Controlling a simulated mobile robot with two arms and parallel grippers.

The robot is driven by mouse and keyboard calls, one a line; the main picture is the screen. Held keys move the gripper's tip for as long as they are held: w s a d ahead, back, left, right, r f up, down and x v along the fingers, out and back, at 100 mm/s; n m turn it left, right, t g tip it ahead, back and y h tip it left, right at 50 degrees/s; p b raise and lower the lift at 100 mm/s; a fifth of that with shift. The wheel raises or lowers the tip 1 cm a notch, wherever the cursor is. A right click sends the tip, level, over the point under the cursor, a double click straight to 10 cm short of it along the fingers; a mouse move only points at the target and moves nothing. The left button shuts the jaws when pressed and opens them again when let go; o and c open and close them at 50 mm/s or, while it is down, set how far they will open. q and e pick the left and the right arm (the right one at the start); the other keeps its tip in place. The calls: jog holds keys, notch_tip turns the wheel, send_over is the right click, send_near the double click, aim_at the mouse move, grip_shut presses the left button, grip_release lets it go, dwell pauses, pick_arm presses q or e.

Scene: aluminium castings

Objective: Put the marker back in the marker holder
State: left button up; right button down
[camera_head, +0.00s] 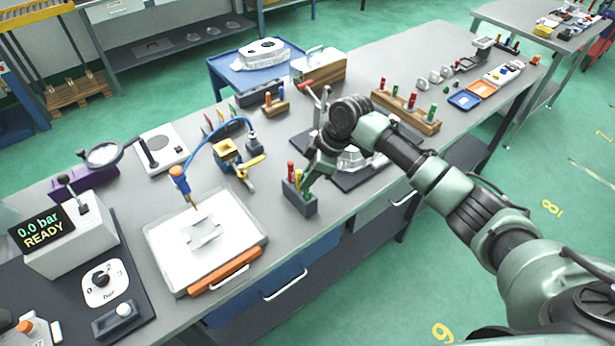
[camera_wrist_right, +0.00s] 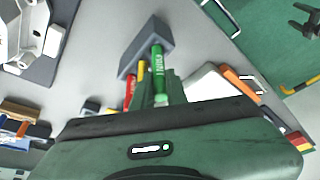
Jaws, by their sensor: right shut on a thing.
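The marker holder (camera_head: 300,204) is a small dark grey block near the front edge of the bench; it also shows in the right wrist view (camera_wrist_right: 146,42). A red marker (camera_head: 291,171) and a yellow marker (camera_wrist_right: 141,70) stand at it. My right gripper (camera_head: 311,184) is at the holder, pointing down, shut on the green paint marker (camera_wrist_right: 158,74). In the wrist view the green marker's far end overlaps the holder's top. I cannot tell how deep it sits in a slot. The fingers partly hide the holder. My left gripper is not in view.
A white tray (camera_head: 165,240) with an orange handle lies left of the holder. A yellow fixture (camera_head: 229,153) with a blue hose stands behind it. A dark mat (camera_head: 345,182) with a casting is close on the right. A wooden rack (camera_head: 405,113) of colored tools stands beyond.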

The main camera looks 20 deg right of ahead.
jog(key=shift+f+b, duration=0.4)
jog(key=shift+f, duration=0.5)
jog(key=c, duration=1.3)
grip_release()
jog(key=shift+c, duration=0.2)
jog(key=b+v, duration=0.2)
jog(key=v, duration=0.5)
jog(key=shift+d+r, duration=0.15)
jog(key=shift+r, duration=0.2)
